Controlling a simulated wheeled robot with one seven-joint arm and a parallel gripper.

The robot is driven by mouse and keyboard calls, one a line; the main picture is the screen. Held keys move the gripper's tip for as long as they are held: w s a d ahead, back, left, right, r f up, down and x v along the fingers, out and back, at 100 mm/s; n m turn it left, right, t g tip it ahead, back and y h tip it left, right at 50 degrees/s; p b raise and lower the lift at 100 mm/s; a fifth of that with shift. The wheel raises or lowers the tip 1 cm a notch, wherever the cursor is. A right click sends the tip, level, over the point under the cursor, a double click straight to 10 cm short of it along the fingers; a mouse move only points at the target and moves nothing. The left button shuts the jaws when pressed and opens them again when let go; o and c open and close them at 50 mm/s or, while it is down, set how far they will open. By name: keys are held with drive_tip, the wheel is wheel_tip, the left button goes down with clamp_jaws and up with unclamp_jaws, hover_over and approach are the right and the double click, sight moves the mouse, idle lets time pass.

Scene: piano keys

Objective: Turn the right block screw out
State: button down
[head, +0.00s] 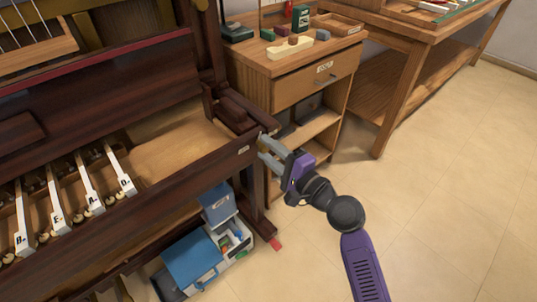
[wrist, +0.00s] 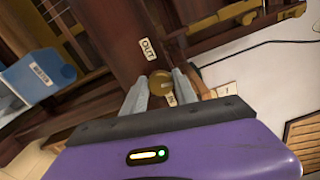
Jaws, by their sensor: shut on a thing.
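The right block screw (wrist: 158,82) shows in the wrist view as a round brass head on the dark wooden rail, just below a small white label reading OUT (wrist: 148,49). My gripper (wrist: 157,88) is shut on it, with one grey finger on each side of the brass head. In the head view my gripper (head: 264,146) reaches from the right to the right end of the front rail (head: 200,167). The screw cannot be made out there. A dark wooden end block (head: 236,112) sits just behind the fingertips.
Several white keys with letter labels (head: 90,192) lie at the left, with a bare wooden bed beside them. A blue box (head: 191,260) stands on the floor under the rail. A wooden cabinet (head: 300,88) stands close behind my gripper. The floor at the right is clear.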

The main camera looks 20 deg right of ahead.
drive_tip(key=n+b, duration=0.1)
drive_tip(key=n, duration=0.1)
drive_tip(key=n+b, duration=0.2)
drive_tip(key=shift+f+n, duration=0.35)
drive_tip(key=shift+n, duration=0.05)
drive_tip(key=n+b, duration=0.4)
drive_tip(key=n, duration=0.1)
drive_tip(key=n+b, duration=0.4)
drive_tip(key=n, duration=0.2)
drive_tip(key=shift+d+f+n, duration=0.1)
drive_tip(key=shift+f+n, duration=0.05)
drive_tip(key=shift+n, duration=0.15)
drive_tip(key=shift+n+b, duration=1.25)
drive_tip(key=shift+n, duration=0.55)
drive_tip(key=c, duration=1)
unclamp_jaws()
drive_tip(key=shift+r, duration=0.2)
drive_tip(key=shift+d, duration=0.1)
